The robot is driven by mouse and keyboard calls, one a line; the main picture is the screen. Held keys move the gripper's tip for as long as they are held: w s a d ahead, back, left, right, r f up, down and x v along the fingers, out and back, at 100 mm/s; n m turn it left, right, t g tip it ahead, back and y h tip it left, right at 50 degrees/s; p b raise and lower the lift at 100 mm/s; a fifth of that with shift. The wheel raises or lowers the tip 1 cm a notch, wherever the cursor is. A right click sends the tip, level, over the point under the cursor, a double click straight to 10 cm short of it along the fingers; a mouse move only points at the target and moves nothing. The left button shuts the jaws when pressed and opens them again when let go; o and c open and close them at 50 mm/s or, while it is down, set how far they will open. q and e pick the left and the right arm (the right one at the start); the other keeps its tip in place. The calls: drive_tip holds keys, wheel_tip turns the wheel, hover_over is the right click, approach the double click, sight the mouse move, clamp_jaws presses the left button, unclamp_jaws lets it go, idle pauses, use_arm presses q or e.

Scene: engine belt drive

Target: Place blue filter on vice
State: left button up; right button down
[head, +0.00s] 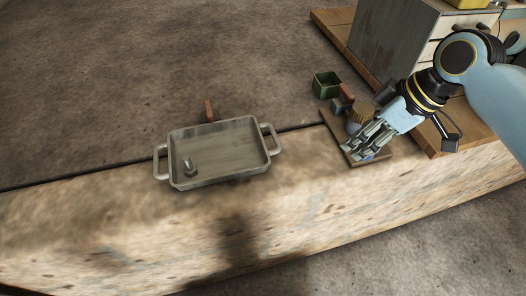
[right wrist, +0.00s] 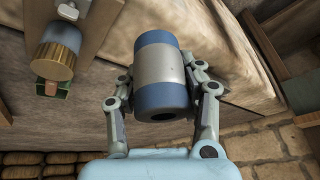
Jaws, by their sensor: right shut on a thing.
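My right gripper (right wrist: 162,85) is shut on the blue filter (right wrist: 165,70), a blue cylinder with a silver middle band and a dark hole in its near end. One finger is on each side of it. In the head view my right gripper (head: 364,146) is over the wooden board (head: 337,127) at the right, and its fingers mostly hide the filter. A brass-coloured ridged cylinder (head: 362,113) stands by the gripper; in the wrist view this cylinder (right wrist: 54,61) is left of the filter, apart from it. I cannot clearly make out the vice. My left gripper is not in view.
A grey metal tray (head: 225,136) with two handles stands on the bench, with a small metal part (head: 188,167) in it. A green box (head: 326,84) and a small red block (head: 346,93) are behind the board. A drawer cabinet (head: 400,40) stands at the back right. The bench's left is clear.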

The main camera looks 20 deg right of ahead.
drive_tip(key=b, duration=0.1)
hover_over(289, 165)
drive_tip(key=s+d, duration=0.1)
wheel_tip(289, 165, down, 7)
wheel_tip(289, 165, down, 4)
drive_tip(key=shift+b, duration=0.5)
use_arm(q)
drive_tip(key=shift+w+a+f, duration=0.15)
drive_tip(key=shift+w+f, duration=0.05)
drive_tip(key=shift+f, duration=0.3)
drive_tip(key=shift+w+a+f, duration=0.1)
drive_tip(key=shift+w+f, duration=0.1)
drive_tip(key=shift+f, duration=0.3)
use_arm(e)
drive_tip(key=c, duration=0.8)
unclamp_jaws()
drive_tip(key=shift+c, duration=0.2)
